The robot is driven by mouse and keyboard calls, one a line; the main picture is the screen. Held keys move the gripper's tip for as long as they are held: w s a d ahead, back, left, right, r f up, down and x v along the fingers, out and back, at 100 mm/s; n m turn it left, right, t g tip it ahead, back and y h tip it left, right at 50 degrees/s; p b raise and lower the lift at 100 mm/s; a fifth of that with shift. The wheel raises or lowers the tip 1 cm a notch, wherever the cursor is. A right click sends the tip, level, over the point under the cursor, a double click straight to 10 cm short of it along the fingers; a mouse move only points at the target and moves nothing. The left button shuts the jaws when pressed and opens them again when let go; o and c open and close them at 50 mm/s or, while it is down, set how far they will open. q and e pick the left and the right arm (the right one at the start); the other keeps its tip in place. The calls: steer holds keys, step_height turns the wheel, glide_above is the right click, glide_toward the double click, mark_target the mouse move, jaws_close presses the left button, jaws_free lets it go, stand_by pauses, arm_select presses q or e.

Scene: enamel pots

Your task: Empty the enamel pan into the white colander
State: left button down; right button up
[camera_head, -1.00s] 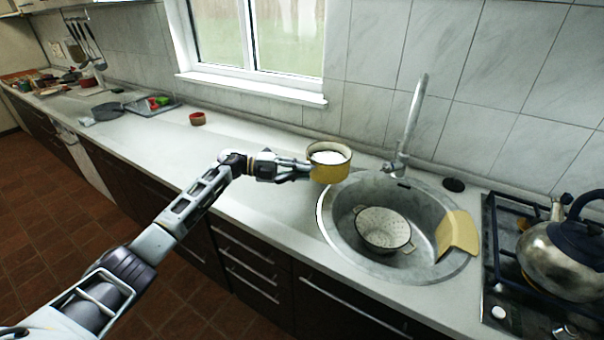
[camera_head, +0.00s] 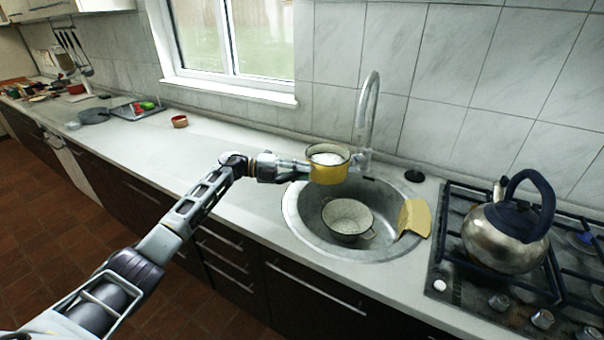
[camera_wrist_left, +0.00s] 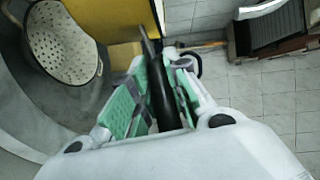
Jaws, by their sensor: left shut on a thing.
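The yellow enamel pan (camera_head: 328,174) is upright, with white contents (camera_head: 327,159) showing inside its rim. My left gripper (camera_head: 297,170) is shut on the pan's dark handle, which shows between the green finger pads in the left wrist view (camera_wrist_left: 160,95). It holds the pan raised at the back left of the sink. The white colander (camera_head: 347,217) sits in the sink bowl, below and slightly right of the pan. Its holes and empty inside show in the left wrist view (camera_wrist_left: 62,45). My right gripper is not in view.
The round grey sink (camera_head: 300,222) has a tall faucet (camera_head: 367,120) behind it, close to the pan. A kettle (camera_head: 503,237) stands on the gas stove (camera_head: 448,262) at right. The counter (camera_head: 225,150) left of the sink is mostly clear.

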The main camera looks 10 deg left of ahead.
arm_select(q)
steer(key=shift+d+r, duration=0.15)
steer(key=shift+r, duration=0.2)
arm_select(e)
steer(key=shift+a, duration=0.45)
arm_select(q)
steer(key=shift+f, duration=0.1)
